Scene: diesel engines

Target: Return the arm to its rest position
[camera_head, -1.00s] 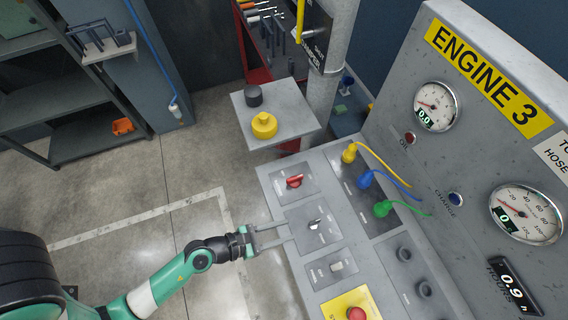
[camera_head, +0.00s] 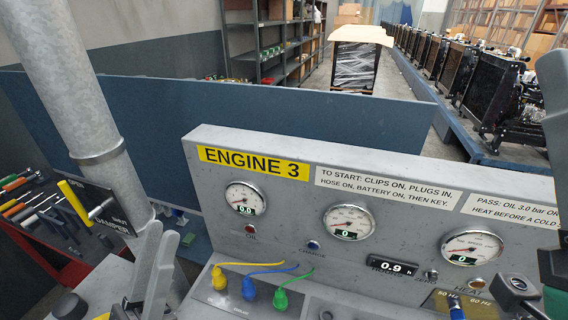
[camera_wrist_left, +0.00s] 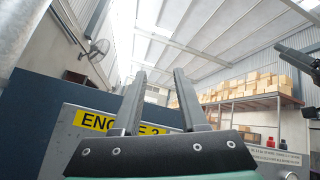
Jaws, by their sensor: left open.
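My left gripper (camera_head: 162,232) is raised in front of the panel's left end, beside the pale post. Its two grey fingers point up and hold nothing. In the left wrist view the fingers (camera_wrist_left: 158,88) stand apart, with open air and the far roof between them. The grey engine test panel (camera_head: 330,262) carries the yellow ENGINE 3 label (camera_head: 253,163), which also shows behind the fingers in the left wrist view (camera_wrist_left: 95,120).
A pale post (camera_head: 75,90) and a yellow-handled damper lever (camera_head: 74,203) stand at left. Yellow, blue and green plugs (camera_head: 249,288) sit on the desk. A blue partition (camera_head: 300,118) is behind the panel. A wrapped crate (camera_head: 353,68) and engines stand further back.

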